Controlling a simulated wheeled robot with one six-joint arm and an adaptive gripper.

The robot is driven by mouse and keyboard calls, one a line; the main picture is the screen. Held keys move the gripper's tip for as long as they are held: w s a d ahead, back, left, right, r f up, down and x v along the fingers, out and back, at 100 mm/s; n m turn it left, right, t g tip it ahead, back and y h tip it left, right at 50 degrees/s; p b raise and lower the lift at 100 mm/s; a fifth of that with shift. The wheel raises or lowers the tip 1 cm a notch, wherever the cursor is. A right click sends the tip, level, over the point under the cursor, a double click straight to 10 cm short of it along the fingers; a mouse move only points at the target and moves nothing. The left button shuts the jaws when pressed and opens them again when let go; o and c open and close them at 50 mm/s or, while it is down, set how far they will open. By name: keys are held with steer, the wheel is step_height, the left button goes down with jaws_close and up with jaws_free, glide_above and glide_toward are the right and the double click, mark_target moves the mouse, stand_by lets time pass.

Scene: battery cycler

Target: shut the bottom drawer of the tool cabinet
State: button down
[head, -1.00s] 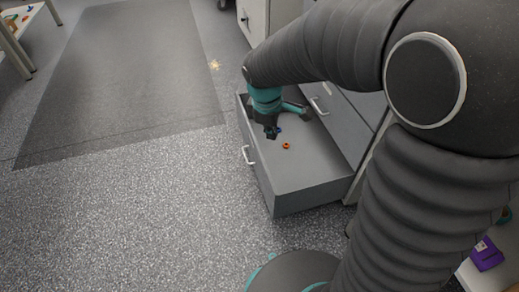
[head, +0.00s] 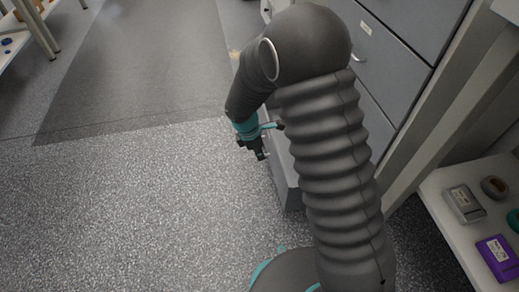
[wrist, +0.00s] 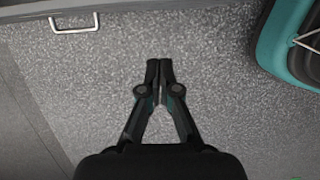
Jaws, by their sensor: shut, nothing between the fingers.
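The grey tool cabinet (head: 400,100) stands at the upper right in the head view. Its bottom drawer (head: 288,185) sticks out at floor level, with most of it hidden behind my arm. My gripper (head: 262,156) points down by the outer side of the drawer, to the left of its visible part. In the wrist view a pale bar handle (wrist: 75,30) shows at the upper left on a grey panel. My gripper's fingertips (wrist: 160,62) are together and empty above the speckled floor, apart from the handle. Whether the gripper touches the drawer cannot be told.
A white shelf (head: 440,215) at the right holds a purple box (head: 497,258), a grey box (head: 464,204) and a dark ring (head: 494,187). A table (head: 35,22) stands at the far left. The floor left of the drawer is clear.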

steer(key=w+d+f, duration=0.1)
steer(key=d+f, duration=0.3)
steer(key=d, duration=0.1)
steer(key=shift+w+f+b, duration=0.2)
steer(key=shift+f+b, duration=0.2)
steer(key=shift+b, duration=0.05)
